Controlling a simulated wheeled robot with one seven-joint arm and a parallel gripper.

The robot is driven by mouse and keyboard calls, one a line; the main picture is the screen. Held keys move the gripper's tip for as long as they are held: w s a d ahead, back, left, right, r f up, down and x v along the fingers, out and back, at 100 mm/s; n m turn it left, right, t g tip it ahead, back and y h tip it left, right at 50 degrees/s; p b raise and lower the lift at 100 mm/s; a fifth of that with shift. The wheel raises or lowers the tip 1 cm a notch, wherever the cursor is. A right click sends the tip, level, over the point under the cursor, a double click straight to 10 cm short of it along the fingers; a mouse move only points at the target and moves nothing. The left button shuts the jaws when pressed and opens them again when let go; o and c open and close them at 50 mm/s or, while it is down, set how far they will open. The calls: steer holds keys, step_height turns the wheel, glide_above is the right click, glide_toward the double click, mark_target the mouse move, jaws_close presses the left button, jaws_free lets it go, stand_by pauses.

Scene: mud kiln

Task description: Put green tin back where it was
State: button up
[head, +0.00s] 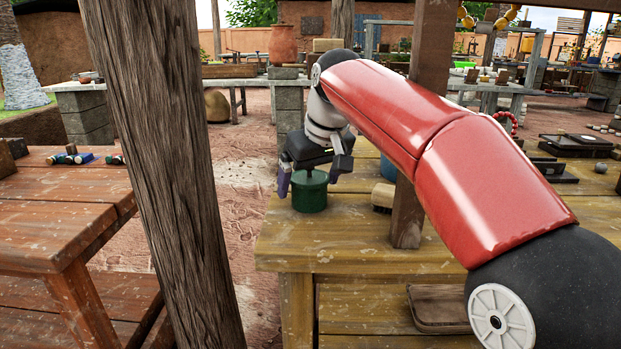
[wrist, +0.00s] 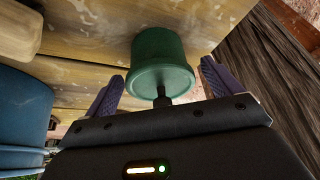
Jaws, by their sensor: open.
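The green tin (head: 309,194) stands upright on the wooden table (head: 330,241), near its left front corner. It has a dark knob on its lid. My gripper (head: 315,176) is right above and around the tin's top, with its fingers apart. In the wrist view the green tin (wrist: 160,62) lies between the two purple fingers of my gripper (wrist: 162,90). A gap shows between each finger and the tin, so the fingers do not appear to touch it.
A wooden post (head: 409,205) rises from the table to the right. A brush (head: 382,195) and a blue container (head: 388,168) sit beside it. A leaning trunk (head: 170,150) stands left of the table. Bare tabletop lies in front of the tin.

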steer(key=p+v, duration=0.3)
steer(key=v, duration=0.9)
steer(key=shift+r, duration=0.2)
